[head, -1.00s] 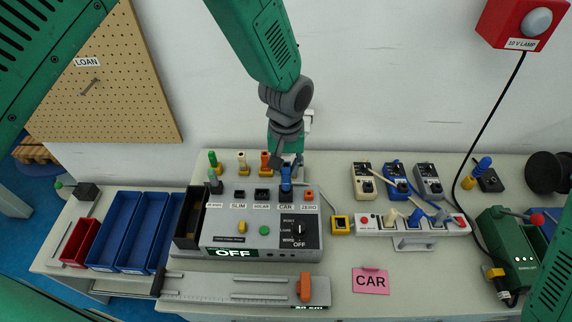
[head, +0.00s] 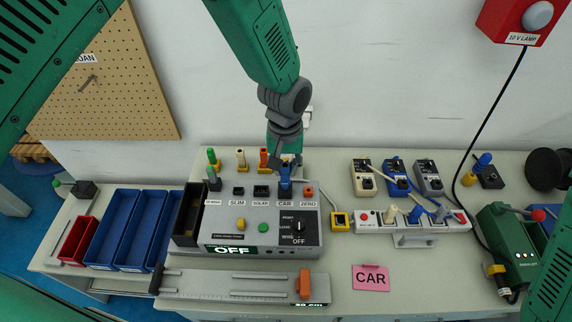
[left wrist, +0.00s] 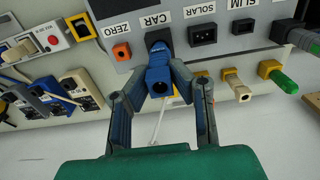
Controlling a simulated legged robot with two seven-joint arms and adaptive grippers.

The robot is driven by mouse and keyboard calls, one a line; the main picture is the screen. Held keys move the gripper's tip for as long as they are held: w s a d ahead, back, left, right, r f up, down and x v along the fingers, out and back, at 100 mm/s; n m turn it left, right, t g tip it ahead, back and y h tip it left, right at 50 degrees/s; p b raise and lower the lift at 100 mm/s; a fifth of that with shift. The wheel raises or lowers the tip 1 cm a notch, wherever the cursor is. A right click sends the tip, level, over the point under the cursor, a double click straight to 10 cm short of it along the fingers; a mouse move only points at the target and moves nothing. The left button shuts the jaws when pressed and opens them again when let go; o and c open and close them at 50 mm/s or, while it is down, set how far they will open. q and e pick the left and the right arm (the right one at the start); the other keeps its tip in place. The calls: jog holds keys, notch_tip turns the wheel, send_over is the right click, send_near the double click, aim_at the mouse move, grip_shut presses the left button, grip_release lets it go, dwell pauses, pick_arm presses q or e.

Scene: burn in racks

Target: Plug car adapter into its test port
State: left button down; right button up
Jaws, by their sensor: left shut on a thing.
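My left gripper (head: 286,168) reaches down from the wall side to the grey test box (head: 262,247). It is shut on the blue car adapter (head: 285,187), whose body also shows between both fingers in the left wrist view (left wrist: 160,77). The adapter stands at the port labelled CAR, between SOLAR and ZERO. In the left wrist view its far end meets the dark CAR port (left wrist: 156,37); I cannot tell how deep it sits. My right gripper is not in view.
Orange, white and green plugs (head: 211,157) stand behind the box, close to my left gripper. A power strip (head: 413,225) with plugs and several chargers (head: 397,177) stand to the right. Blue bins (head: 101,233) lie left. A pink CAR card (head: 371,279) lies in front.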

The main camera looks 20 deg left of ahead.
pick_arm(q)
jog(key=shift+s+f+b, duration=0.15)
jog(key=shift+f+b, duration=0.35)
jog(key=shift+f, duration=0.5)
jog(key=c, duration=1.7)
grip_release()
jog(key=o, duration=0.3)
jog(key=shift+o, duration=0.2)
